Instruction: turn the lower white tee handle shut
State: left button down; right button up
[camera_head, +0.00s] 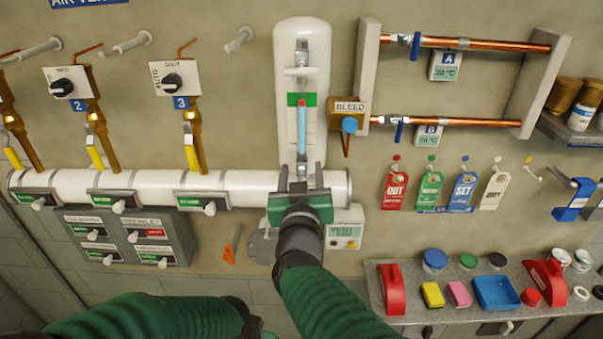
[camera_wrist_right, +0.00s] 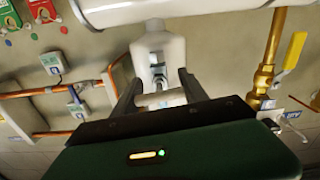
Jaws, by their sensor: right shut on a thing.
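A white upright gauge housing (camera_head: 287,42) with a blue column (camera_head: 302,128) stands at the middle of the wall in the head view. A white tee handle (camera_head: 296,72) crosses its upper part. The lower white tee handle is mostly hidden by my right gripper (camera_head: 301,178) at the housing's foot. In the wrist view, my right gripper (camera_wrist_right: 159,82) has a finger on each side of a small pale piece (camera_wrist_right: 163,99), apparently that handle, and is shut on it. My left arm (camera_head: 150,315) lies along the bottom left; its gripper's jaws are out of frame.
A white horizontal pipe (camera_head: 148,187) runs behind the right gripper. The bleed plate (camera_head: 349,107) with a blue knob is close on the right. Yellow-handled valves (camera_head: 191,156) stand at left. A shelf (camera_head: 430,311) with several loose things is at lower right.

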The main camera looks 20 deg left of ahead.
jog(key=shift+c, duration=0.7)
jog(key=shift+f+m+b, duration=0.1)
jog(key=shift+m+b, duration=0.45)
jog(key=shift+m, duration=0.05)
jog(key=o, duration=1.4)
jog(key=b+v, duration=0.4)
jog(key=v, duration=1.2)
jog(key=shift+s+d, duration=0.1)
jog(key=shift+s, duration=0.25)
